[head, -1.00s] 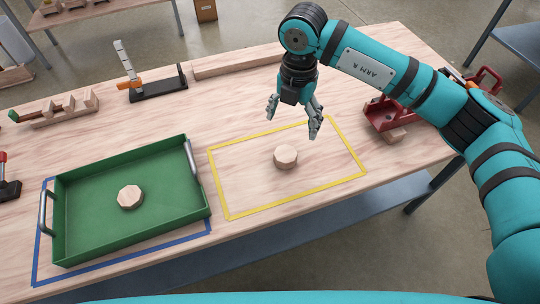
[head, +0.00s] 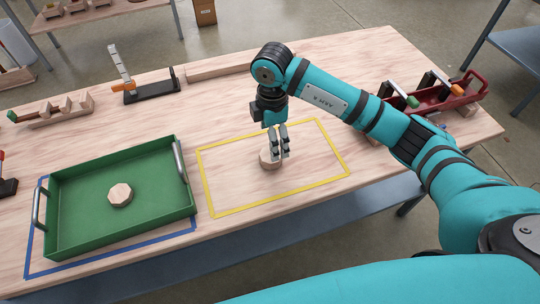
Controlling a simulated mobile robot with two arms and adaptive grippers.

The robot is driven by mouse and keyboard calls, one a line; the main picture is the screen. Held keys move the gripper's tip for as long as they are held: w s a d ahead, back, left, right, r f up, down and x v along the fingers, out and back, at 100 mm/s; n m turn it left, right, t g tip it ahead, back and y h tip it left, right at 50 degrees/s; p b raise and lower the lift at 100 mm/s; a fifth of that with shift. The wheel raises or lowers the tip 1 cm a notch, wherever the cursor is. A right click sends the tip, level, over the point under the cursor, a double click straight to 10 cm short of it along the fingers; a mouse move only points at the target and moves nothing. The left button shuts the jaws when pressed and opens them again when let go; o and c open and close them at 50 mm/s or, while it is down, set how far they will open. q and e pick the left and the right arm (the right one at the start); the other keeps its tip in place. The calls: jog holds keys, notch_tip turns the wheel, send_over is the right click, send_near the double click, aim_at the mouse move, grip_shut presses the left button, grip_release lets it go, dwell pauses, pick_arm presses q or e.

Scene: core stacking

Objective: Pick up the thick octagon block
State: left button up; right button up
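A thick light-wood block (head: 266,160) lies inside the yellow outlined rectangle on the table; my gripper hides part of its top and right side. A second light-wood block (head: 120,195), with an octagonal outline, lies in the green tray (head: 185,205). My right gripper (head: 280,155) points down at the block in the yellow outline, its fingers overlapping the block's right part. The fingers look close together from this angle; whether they grip the block is not clear. My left gripper is not in view.
The tray stands inside a blue outline at the left, with raised walls and metal handles (head: 181,161). A black and orange clamp (head: 145,88) and a long wooden strip (head: 225,66) lie at the back. A red tool carrier (head: 440,95) stands at the right.

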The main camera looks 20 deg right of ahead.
notch_tip(320, 180, down, 2)
jog(key=shift+f, duration=0.7)
jog(key=f, duration=0.2)
jog(key=d+f+p, duration=0.1)
jog(key=f, duration=0.1)
jog(key=shift+w+f, duration=0.1)
jog(key=shift+f, duration=0.3)
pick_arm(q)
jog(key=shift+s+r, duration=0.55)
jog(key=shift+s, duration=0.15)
pick_arm(e)
jog(key=shift+a, duration=0.1)
jog(key=c, duration=1.3)
